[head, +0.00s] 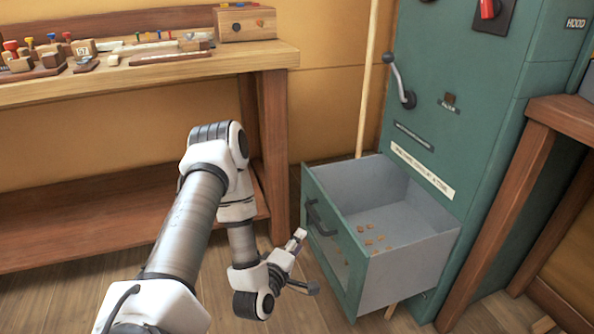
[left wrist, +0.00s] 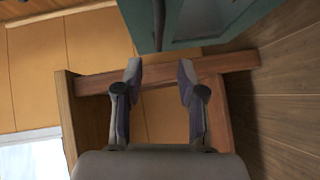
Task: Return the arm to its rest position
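My left arm comes in from the lower left of the head view, bent downward at the elbow. My left gripper (head: 305,262) is low, just left of the open drawer's front and its dark handle (head: 320,216). I cannot tell whether it touches the drawer. In the left wrist view the left gripper (left wrist: 160,75) has its two fingers spread apart with nothing between them. My right gripper is in neither view.
The open drawer (head: 410,270) of the green cabinet (head: 466,120) holds several small brown pieces. A wooden workbench (head: 180,75) with small tools stands behind my arm at the left. Another wooden table (head: 570,115) stands at the right. Some floor is free at the lower left.

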